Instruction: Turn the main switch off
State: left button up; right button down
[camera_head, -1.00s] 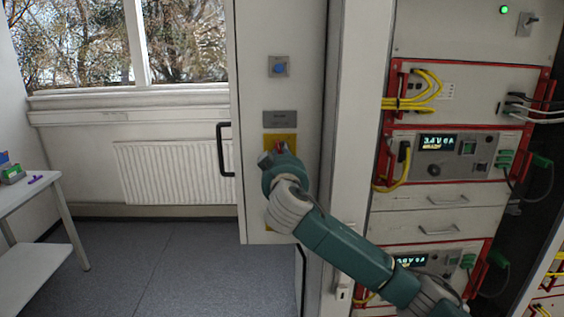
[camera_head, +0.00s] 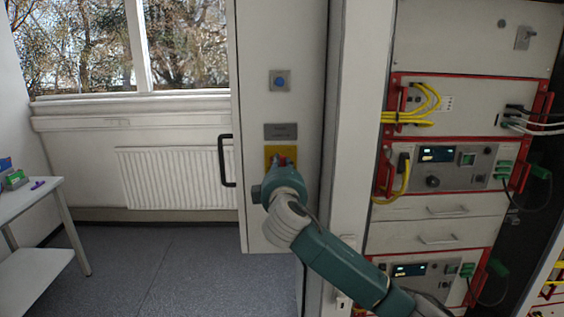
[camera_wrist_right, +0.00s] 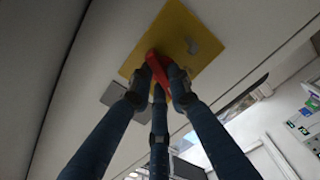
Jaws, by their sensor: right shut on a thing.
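The main switch is a red handle (camera_head: 283,160) on a yellow plate (camera_head: 270,152), on the narrow white door panel. My right gripper (camera_head: 284,166) is in front of it, and its wrist hides the lower part of the plate. In the right wrist view the fingers (camera_wrist_right: 161,76) are closed around the red handle (camera_wrist_right: 156,66), which sits slanted across the yellow plate (camera_wrist_right: 192,32). A grey mark shows on the plate beside it. My left gripper is not in view.
A blue button (camera_head: 280,81) sits above the switch, with a grey label plate (camera_head: 281,131) between them. A black door handle (camera_head: 222,160) is at left. The red-framed rack units (camera_head: 470,165) stand at right.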

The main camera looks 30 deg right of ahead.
jog(key=shift+a+f+n, duration=0.1)
jog(key=shift+a+n, duration=0.05)
jog(key=shift+n, duration=2.05)
jog(key=c, duration=1.6)
grip_release()
jog(key=shift+c, duration=0.2)
jog(key=shift+a, duration=0.1)
jog(key=v, duration=1.2)
